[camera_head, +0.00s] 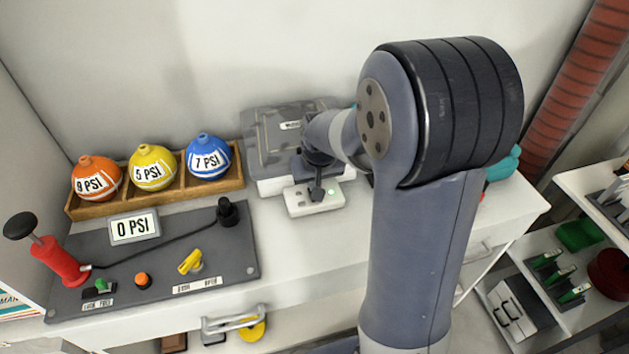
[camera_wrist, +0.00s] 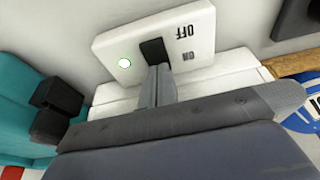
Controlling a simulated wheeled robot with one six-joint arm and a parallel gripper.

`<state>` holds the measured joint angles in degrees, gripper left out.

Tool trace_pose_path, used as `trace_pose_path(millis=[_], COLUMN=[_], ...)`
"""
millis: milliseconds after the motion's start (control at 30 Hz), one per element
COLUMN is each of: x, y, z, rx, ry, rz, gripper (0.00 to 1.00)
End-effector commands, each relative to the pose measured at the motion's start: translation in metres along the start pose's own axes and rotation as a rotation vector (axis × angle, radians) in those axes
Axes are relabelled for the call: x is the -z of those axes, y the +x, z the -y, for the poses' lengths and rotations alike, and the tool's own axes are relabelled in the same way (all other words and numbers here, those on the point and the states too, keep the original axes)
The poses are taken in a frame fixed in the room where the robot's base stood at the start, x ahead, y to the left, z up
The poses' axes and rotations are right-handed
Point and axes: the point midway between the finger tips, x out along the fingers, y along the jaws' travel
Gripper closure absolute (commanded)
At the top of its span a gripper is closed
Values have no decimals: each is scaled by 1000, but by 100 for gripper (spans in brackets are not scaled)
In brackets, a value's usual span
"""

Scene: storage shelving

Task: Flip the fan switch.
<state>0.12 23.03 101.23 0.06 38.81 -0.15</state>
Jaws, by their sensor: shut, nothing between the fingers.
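The fan switch is a white box (camera_head: 313,208) on the bench top near the middle of the head view. In the wrist view the white switch box (camera_wrist: 105,45) fills the top middle, with OFF and ON printed on it, a black rocker (camera_wrist: 152,47) and a small pale green light. My gripper (camera_head: 316,190) is shut and empty, pointing down over the box. In the wrist view its fingertips (camera_wrist: 158,68) overlap the rocker's lower edge. I cannot tell whether they touch it. The fingers hide part of the rocker.
A grey machine (camera_head: 268,143) stands behind the switch. To the left are a wooden tray (camera_head: 240,180) with orange, yellow and blue balls and a dark pump panel (camera_head: 150,262). A teal object (camera_wrist: 20,105) is at the left of the wrist view. Bare bench lies in front.

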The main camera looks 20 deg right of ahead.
Motion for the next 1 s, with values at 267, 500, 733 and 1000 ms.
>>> trace_pose_path(millis=[267,500,733,1000], x=[-17,-19,-17,-4], y=[-1,-2,-6,-39], z=[0,0,0,0], rx=[0,0,0,0], ry=[0,0,0,0], rz=[15,15,12,8], gripper=[100,100,100,100])
